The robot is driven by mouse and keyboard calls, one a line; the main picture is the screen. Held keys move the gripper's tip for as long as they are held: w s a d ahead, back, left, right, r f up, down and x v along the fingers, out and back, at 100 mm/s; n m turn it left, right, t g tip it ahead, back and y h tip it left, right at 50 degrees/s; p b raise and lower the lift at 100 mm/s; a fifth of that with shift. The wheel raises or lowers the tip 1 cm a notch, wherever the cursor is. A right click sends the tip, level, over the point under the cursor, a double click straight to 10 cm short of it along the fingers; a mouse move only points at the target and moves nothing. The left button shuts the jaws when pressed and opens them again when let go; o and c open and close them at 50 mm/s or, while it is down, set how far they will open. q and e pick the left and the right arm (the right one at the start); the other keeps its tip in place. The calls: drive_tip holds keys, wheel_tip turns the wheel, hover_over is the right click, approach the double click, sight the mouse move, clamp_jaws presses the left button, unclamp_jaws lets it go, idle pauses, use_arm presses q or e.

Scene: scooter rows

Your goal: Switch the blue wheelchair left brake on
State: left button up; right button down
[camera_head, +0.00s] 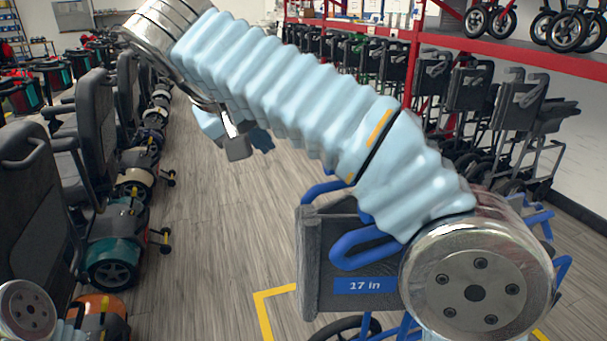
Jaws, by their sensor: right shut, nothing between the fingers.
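The blue wheelchair (308,262) stands at the bottom centre-right, with a dark backrest, blue tubing and a blue "17 in" label. My right arm crosses in front of it and hides much of its right side. I cannot make out its left brake. My right gripper (250,148) is shut and empty, over the open floor up and to the left of the wheelchair, apart from it. My left gripper is out of view; only a bit of my left arm shows at the bottom left corner.
Yellow floor tape (262,312) marks a corner beside the wheelchair. A row of mobility scooters (112,262) lines the left. Folded wheelchairs (470,90) stand along the right under a red rack (500,54). The wooden floor (205,235) between is clear.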

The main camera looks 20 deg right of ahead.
drive_tip(key=s+f+b+x, duration=0.1)
drive_tip(key=s+b+x, duration=0.1)
drive_tip(key=x, duration=1.1)
drive_tip(key=shift+s+d+b, duration=0.3)
drive_tip(key=shift+b, duration=0.25)
wheel_tip(320, 180, down, 9)
drive_tip(key=d+n+h+b, duration=0.1)
drive_tip(key=h+b, duration=0.2)
drive_tip(key=b, duration=0.3)
drive_tip(key=shift+d+r+t+h, duration=0.15)
drive_tip(key=shift+d+t+h, duration=0.15)
drive_tip(key=shift+h, duration=0.1)
